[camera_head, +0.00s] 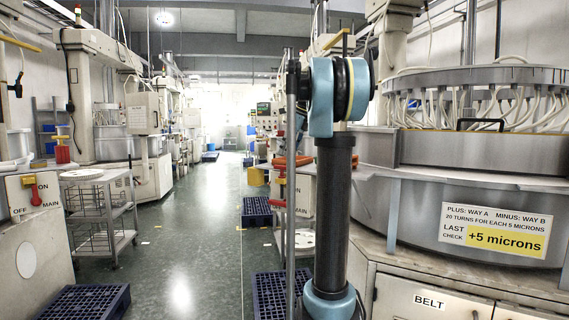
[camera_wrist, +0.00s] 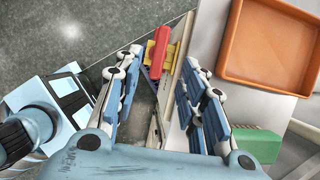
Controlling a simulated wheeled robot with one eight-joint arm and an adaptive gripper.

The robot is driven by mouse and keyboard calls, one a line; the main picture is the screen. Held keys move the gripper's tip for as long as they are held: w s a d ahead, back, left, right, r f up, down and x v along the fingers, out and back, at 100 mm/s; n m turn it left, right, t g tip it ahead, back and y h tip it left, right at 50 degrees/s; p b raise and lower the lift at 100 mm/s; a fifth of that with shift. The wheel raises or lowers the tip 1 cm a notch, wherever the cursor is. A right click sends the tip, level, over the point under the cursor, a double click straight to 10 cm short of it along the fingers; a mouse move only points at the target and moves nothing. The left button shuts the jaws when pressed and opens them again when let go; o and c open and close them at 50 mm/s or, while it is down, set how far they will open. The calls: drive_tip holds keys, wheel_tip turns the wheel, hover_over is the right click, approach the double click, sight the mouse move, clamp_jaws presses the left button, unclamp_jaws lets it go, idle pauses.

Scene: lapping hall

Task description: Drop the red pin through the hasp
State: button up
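My gripper (camera_wrist: 163,62) is open in the wrist view, with its two blue-and-grey fingers apart and nothing between their pads. I cannot tell which red piece is the pin, or make out the hasp's opening. In the head view, a grey cabinet (camera_head: 303,192) stands partly hidden behind my arm, with a small red part (camera_head: 280,180) on its side. My gripper is not clear in that view.
An orange tray (camera_wrist: 268,45) and a green block (camera_wrist: 257,143) lie on the pale surface to the right. A large lapping machine (camera_head: 480,215) stands right in the head view. Blue floor grates (camera_head: 257,211) lie near the cabinet. The aisle (camera_head: 190,230) is clear.

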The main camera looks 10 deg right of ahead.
drive_tip(key=shift+v, duration=1.5)
drive_tip(key=s+a+f+n+h, duration=0.3)
drive_tip(key=s+f+n, duration=2.3)
drive_tip(key=s+f, duration=1.5)
drive_tip(key=shift+a+g, duration=0.2)
drive_tip(key=shift+g, duration=0.2)
drive_tip(key=shift+d+f, duration=0.1)
drive_tip(key=shift+f, duration=0.05)
drive_tip(key=shift+c, duration=0.4)
